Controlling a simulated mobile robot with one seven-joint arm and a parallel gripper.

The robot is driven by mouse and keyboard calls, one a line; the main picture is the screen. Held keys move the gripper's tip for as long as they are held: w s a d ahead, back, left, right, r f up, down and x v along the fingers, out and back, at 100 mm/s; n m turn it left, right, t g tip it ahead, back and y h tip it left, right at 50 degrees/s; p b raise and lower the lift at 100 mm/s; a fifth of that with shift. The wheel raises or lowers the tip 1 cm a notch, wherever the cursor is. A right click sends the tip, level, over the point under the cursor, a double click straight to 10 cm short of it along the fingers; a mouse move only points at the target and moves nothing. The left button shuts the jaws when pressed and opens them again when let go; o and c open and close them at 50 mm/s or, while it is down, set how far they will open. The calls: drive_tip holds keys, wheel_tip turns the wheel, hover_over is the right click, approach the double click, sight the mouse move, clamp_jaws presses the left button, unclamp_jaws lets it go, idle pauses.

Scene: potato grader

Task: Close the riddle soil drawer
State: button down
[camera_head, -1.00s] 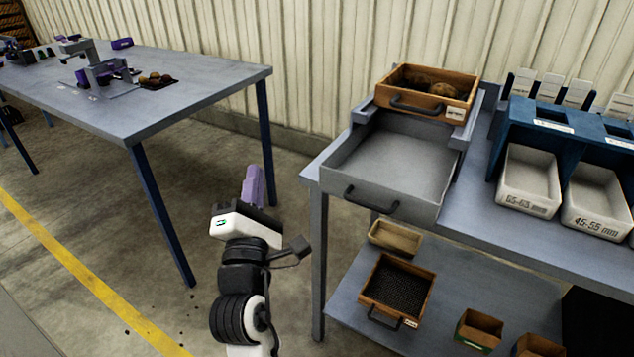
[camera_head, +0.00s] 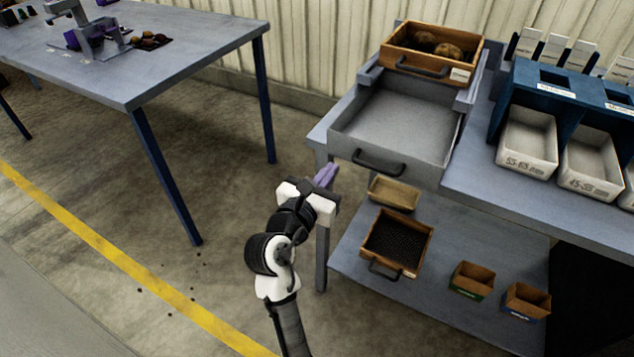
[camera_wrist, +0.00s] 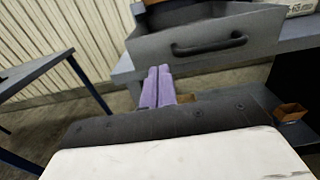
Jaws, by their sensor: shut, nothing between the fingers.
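The grey soil drawer (camera_head: 397,128) of the riddle is pulled out over the front edge of the bench and looks empty. Its dark bar handle (camera_head: 378,163) is on the front face. The drawer front also shows in the wrist view (camera_wrist: 205,42), with the handle (camera_wrist: 209,46) right of the fingers. My gripper (camera_head: 326,175) is shut and empty, its purple fingers together. It is in front of the drawer, left of the handle and apart from it in the head view. In the wrist view the fingertips (camera_wrist: 158,72) appear just below the drawer front's left part.
A wooden box of potatoes (camera_head: 432,50) sits above the drawer. White bins (camera_head: 527,142) stand in a blue rack at right. A lower shelf (camera_head: 440,240) holds a wooden sieve tray (camera_head: 397,243) and small boxes. Another table (camera_head: 150,50) is at left, with free floor between.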

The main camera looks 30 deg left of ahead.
sight(348, 146)
drive_tip(key=w+p, duration=0.1)
drive_tip(key=w, duration=0.5)
drive_tip(key=shift+w+d, duration=0.1)
drive_tip(key=shift+w, duration=0.15)
drive_tip(key=shift+w+r+p, duration=0.1)
drive_tip(key=shift+w+p, duration=0.25)
drive_tip(key=shift+p, duration=0.1)
drive_tip(key=w+p, duration=0.2)
drive_tip(key=w, duration=0.4)
drive_tip(key=shift+w+d+p, duration=0.1)
drive_tip(key=shift+w+p, duration=0.2)
drive_tip(key=shift+p, duration=0.05)
drive_tip(key=shift+w, duration=0.4)
drive_tip(key=shift+s, duration=0.15)
